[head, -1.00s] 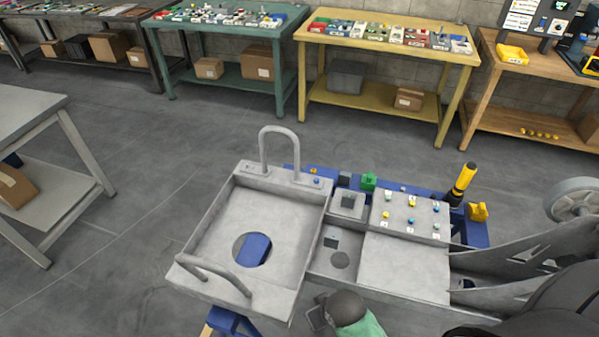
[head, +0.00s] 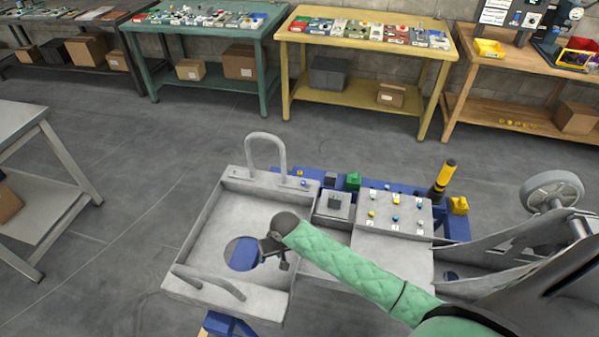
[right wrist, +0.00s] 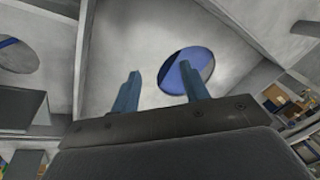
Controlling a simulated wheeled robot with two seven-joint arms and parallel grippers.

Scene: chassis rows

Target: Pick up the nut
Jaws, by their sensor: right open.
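I cannot tell for sure which small part is the nut. Several small yellow, blue and white pieces (head: 395,219) sit on the grey raised panel (head: 380,235). A small blue piece (head: 304,183) is on the back edge of the grey tray (head: 205,228), with a small orange piece (head: 300,173) just behind it. My right gripper (head: 275,255) is over the tray, near its round hole. In the right wrist view its two fingers (right wrist: 158,82) are apart with nothing between them. My left gripper is not in view.
A wheel (head: 552,190) is at right. Benches line the wall.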

